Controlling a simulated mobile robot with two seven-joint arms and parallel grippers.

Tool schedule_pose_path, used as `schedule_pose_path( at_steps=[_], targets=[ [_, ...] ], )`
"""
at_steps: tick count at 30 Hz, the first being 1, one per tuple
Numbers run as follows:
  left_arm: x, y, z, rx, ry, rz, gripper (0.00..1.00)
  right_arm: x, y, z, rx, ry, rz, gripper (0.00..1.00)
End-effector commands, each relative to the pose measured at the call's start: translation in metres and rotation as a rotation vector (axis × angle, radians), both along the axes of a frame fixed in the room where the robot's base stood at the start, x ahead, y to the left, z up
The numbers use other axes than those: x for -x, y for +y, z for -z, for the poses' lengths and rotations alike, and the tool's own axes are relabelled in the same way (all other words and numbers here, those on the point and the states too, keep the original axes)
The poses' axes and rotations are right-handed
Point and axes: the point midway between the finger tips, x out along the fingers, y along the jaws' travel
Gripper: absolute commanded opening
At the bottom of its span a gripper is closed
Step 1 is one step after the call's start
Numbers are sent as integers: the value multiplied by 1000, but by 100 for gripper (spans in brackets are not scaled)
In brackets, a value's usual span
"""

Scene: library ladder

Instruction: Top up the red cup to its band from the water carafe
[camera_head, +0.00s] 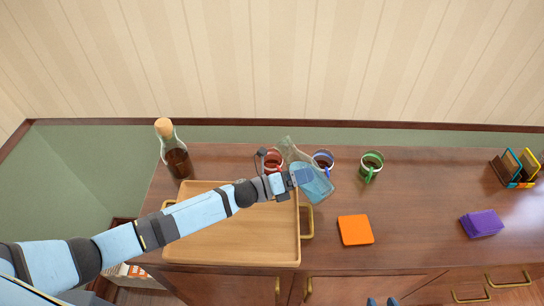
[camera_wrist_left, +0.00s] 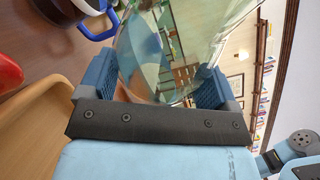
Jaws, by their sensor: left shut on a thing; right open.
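My left gripper (camera_head: 303,177) is shut on the clear glass carafe (camera_head: 316,186), which holds pale bluish water. The carafe leans, with its neck towards the upper left, near the red cup (camera_head: 273,163). No stream of water shows. The red cup stands behind my left wrist, partly hidden; its band and level cannot be made out.
A blue cup (camera_head: 323,157) stands close behind the carafe, a green cup (camera_head: 372,161) farther right. A corked bottle (camera_head: 176,158) of dark liquid stands at left. A wooden tray (camera_head: 235,252) lies under my left arm. Right are an orange square (camera_head: 355,230), purple block (camera_head: 482,223) and rack (camera_head: 516,168).

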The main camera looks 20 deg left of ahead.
Motion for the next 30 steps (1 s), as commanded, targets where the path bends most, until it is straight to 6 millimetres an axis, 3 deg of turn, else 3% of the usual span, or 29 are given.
schedule_pose_path(
  at_steps=[30],
  targets=[
    [0, -2, -2, 62, 30, 1, 31, 0, 0, 9, 1, 2, 0, 43]
  ],
)
